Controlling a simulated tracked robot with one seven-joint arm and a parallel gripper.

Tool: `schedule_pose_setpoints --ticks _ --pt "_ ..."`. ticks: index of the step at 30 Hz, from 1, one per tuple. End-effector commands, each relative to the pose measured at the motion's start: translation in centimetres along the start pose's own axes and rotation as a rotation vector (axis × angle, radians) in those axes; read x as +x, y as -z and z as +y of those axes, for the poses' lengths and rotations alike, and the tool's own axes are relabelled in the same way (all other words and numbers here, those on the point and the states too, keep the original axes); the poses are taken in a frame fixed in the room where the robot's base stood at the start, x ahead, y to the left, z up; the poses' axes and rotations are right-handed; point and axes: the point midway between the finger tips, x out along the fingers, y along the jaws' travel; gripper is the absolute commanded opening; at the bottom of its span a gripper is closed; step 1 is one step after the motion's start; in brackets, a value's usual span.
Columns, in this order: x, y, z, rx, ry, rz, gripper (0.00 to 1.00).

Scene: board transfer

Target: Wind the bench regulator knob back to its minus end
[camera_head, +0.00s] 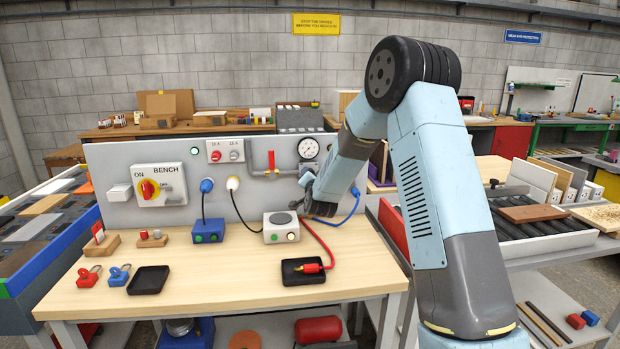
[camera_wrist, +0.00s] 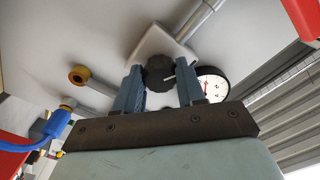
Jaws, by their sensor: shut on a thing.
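The regulator knob (camera_wrist: 159,74) is dark and round, with a pale pointer line on its right side. It sits on a pale square plate (camera_wrist: 160,42) on the bench's back panel. My gripper (camera_wrist: 160,85) has its two blue fingers on either side of the knob and is shut on it. In the head view my gripper (camera_head: 305,203) is at the panel below the round gauge, and my arm hides most of the knob there. The white gauge (camera_head: 308,149) shows a dial beside the knob; it also shows in the wrist view (camera_wrist: 211,85) with a red needle.
The grey panel (camera_head: 120,170) carries a yellow rotary switch (camera_head: 160,188) and a pipe with a red valve handle (camera_head: 271,160). Red and blue cables (camera_head: 318,245) hang near my gripper. A white box (camera_head: 281,228) and black tray (camera_head: 303,271) stand on the wooden bench (camera_head: 210,280).

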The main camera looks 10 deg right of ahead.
Motion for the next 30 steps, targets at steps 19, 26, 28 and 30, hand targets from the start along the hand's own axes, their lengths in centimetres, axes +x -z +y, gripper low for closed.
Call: schedule_pose_setpoints --ticks 19,26,28,30 --pt "-0.16 -0.49 0.36 -0.614 -0.003 -0.012 0.09" --pt "-0.14 -0.44 0.37 -0.830 -0.002 -0.012 0.09" --pt "-0.14 -0.42 0.39 -0.893 -0.002 -0.011 0.09" --pt "-0.13 -0.42 0.38 -0.954 -0.001 -0.011 0.09"
